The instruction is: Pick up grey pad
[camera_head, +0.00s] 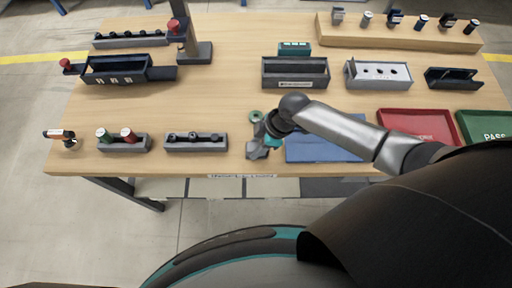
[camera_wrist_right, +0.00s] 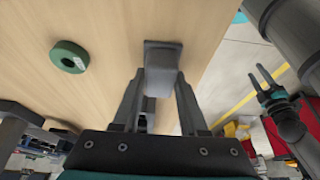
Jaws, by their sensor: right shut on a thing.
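The grey pad (camera_wrist_right: 162,68) is a small grey block with a darker far edge, between the fingers of my right gripper (camera_wrist_right: 160,100) in the right wrist view. The right gripper is shut on it. In the head view the right gripper (camera_head: 264,142) is low at the table's front edge, left of the blue mat, and the pad (camera_head: 256,153) shows partly beneath it. I cannot tell whether the pad touches the table. My left gripper (camera_wrist_right: 261,78) seems to show at the right of the wrist view, off the table, its fingers apart and empty.
A green ring (camera_wrist_right: 69,56) lies on the table (camera_head: 225,110) near the right gripper. A blue mat (camera_head: 310,150) is just right of it, then a red tray (camera_head: 415,115) and a green tray (camera_head: 485,120). A grey holder (camera_head: 196,142) stands to the left. The table's middle is clear.

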